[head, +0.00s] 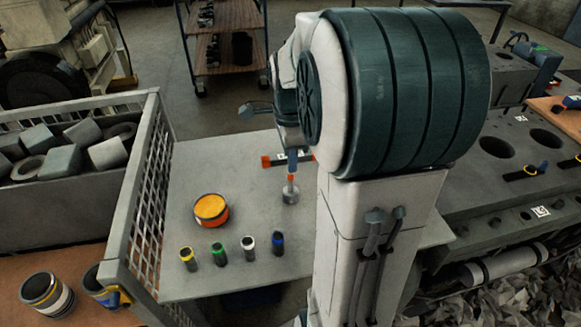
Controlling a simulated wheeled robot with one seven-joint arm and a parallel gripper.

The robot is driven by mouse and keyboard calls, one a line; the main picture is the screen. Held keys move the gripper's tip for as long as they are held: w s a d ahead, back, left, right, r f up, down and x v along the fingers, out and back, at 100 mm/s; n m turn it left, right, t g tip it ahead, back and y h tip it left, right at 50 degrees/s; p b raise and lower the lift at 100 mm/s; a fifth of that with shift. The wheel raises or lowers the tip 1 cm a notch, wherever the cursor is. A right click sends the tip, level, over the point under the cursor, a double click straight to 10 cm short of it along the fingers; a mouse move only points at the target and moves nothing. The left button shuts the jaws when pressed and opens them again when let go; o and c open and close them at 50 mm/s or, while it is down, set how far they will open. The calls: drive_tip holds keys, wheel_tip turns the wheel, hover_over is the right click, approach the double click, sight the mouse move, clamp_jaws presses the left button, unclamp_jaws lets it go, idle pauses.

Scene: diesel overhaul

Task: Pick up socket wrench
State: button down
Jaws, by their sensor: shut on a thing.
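The socket wrench (290,192) stands upright at the grey table, with a grey socket-like lower end and a thin shaft above it. My gripper (291,160) is around its upper part, shut on it, with orange and white finger parts showing to either side. My arm partly hides the hand from above. I cannot tell whether the wrench's lower end touches the table or hangs just over it.
On the grey table (185,275) are an orange-topped round tin (211,210) and several small dark cylinders with coloured rims (218,254). A mesh-sided crate (145,190) of grey blocks stands left. An engine block (500,140) stands right.

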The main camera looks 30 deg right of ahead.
drive_tip(key=shift+r, duration=0.6)
wheel_tip(320, 180, up, 3)
drive_tip(key=shift+f+b, duration=0.1)
drive_tip(key=shift+b, duration=0.25)
drive_tip(key=s+d+r+b, duration=0.1)
drive_tip(key=s+d+r, duration=0.5)
drive_tip(key=d, duration=0.3)
drive_tip(key=shift+s+d+r, duration=0.3)
drive_tip(key=shift+s+r, duration=0.05)
drive_tip(key=shift+r, duration=0.15)
drive_tip(key=shift+a, duration=0.1)
